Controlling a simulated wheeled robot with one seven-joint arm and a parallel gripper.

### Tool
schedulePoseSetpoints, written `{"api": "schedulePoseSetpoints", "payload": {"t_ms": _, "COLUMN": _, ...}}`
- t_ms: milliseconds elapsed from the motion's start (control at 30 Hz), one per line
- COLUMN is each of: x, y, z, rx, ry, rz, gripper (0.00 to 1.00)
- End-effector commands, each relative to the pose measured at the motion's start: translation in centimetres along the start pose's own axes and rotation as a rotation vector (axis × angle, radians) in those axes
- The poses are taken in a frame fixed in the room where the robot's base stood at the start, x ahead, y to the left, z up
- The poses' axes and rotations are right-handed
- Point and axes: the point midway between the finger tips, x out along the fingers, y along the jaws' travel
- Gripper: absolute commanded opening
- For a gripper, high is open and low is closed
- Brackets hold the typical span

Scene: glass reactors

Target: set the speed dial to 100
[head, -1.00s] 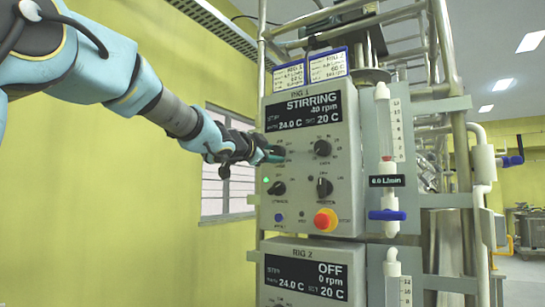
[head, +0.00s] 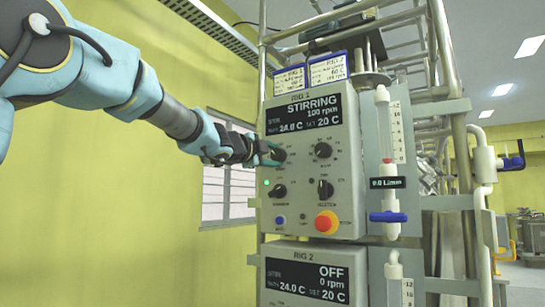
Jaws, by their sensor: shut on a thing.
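The RIG 1 control panel (head: 338,195) is grey. Its black display (head: 311,114) reads STIRRING, 100 rpm, 24.0 C, SET 20 C. The speed dial (head: 280,155) is the upper left knob, below the display. My gripper (head: 274,154) reaches it from the left and is shut on it. The fingers hide much of the knob, and its pointer is hard to make out.
Other black knobs sit close by: upper right (head: 323,150), lower left (head: 278,190) and lower right (head: 325,190). A red-orange button (head: 326,222) is below. A RIG 2 panel (head: 312,277) is underneath. A flow tube with a blue valve (head: 388,217) stands at right.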

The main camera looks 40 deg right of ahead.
Motion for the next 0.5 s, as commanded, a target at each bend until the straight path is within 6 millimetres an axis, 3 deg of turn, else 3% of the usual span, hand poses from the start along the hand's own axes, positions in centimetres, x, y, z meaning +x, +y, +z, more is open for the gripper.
{"api": "schedulePoseSetpoints", "payload": {"t_ms": 300, "x": 0.02, "y": 0.11, "z": -0.01, "rx": 0.0, "ry": 0.0, "rz": 0.002, "gripper": 0.0}}
{"api": "schedulePoseSetpoints", "payload": {"t_ms": 333, "x": 0.02, "y": 0.11, "z": 0.0, "rx": 0.0, "ry": 0.0, "rz": 0.002, "gripper": 0.54}}
{"api": "schedulePoseSetpoints", "payload": {"t_ms": 500, "x": 0.01, "y": 0.08, "z": -0.01, "rx": 0.0, "ry": 0.0, "rz": 0.001, "gripper": 0.73}}
